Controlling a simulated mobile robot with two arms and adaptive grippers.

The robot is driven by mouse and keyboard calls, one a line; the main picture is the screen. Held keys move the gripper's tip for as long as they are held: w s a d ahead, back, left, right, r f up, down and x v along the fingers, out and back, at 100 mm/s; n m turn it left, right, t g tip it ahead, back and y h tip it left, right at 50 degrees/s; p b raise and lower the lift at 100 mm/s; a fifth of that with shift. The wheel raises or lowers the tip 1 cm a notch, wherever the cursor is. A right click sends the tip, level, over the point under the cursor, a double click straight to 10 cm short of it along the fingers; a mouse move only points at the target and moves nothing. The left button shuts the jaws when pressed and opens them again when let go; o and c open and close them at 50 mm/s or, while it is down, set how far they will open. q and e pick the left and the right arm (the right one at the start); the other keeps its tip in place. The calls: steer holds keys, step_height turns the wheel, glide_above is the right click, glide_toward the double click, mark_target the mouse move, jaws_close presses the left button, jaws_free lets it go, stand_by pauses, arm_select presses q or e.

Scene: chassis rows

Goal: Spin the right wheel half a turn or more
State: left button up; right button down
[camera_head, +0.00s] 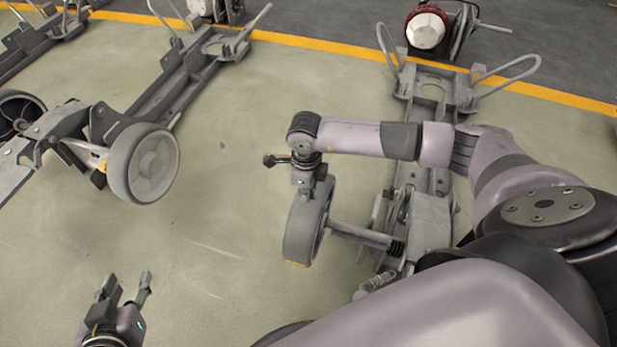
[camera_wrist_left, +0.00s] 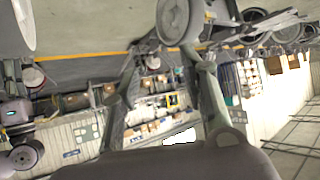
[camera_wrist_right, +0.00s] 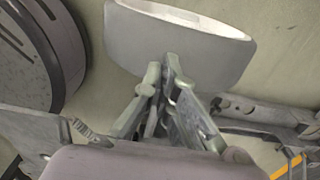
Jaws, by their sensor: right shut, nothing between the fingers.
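The grey wheel (camera_head: 299,236) on the right-hand chassis (camera_head: 431,222) stands upright at the end of its axle, with an orange mark low on its tread. My right gripper (camera_head: 305,181) is at the top of this wheel, and my right arm hides part of the chassis. In the right wrist view, the gripper's fingers (camera_wrist_right: 162,72) are shut together, empty, with their tips against or just in front of the wheel's tread (camera_wrist_right: 185,48); contact is unclear. My left gripper (camera_head: 125,281) is open and empty, low over the floor at the left.
Another chassis (camera_head: 165,92) with a grey wheel (camera_head: 146,165) stands at the left. A red and white hub (camera_head: 427,28) sits at the far end of the right-hand chassis. Green floor (camera_head: 225,220) between the two wheels is clear. A yellow line (camera_head: 310,42) crosses behind.

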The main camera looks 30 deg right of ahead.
steer(key=w+d+b, duration=0.1)
steer(key=d, duration=0.1)
steer(key=w+d+b, duration=0.1)
steer(key=w+d, duration=0.1)
steer(key=shift+w+f, duration=0.15)
steer(key=shift+w, duration=0.15)
steer(key=w+d+b, duration=0.1)
steer(key=w+d, duration=0.1)
steer(key=d, duration=0.1)
steer(key=shift+w+d+b, duration=0.25)
steer(key=shift+w+b, duration=0.15)
arm_select(q)
steer(key=w+d+r+t+h, duration=0.1)
steer(key=r+t+h, duration=0.1)
steer(key=r+t, duration=0.3)
steer(key=w+d+r+t+h, duration=0.1)
steer(key=r+t, duration=0.5)
steer(key=r, duration=0.6)
steer(key=shift+w+d+r+m+h, duration=0.3)
steer(key=shift+w+d+r+h, duration=0.1)
steer(key=shift+w+d, duration=0.25)
steer(key=shift+s, duration=0.1)
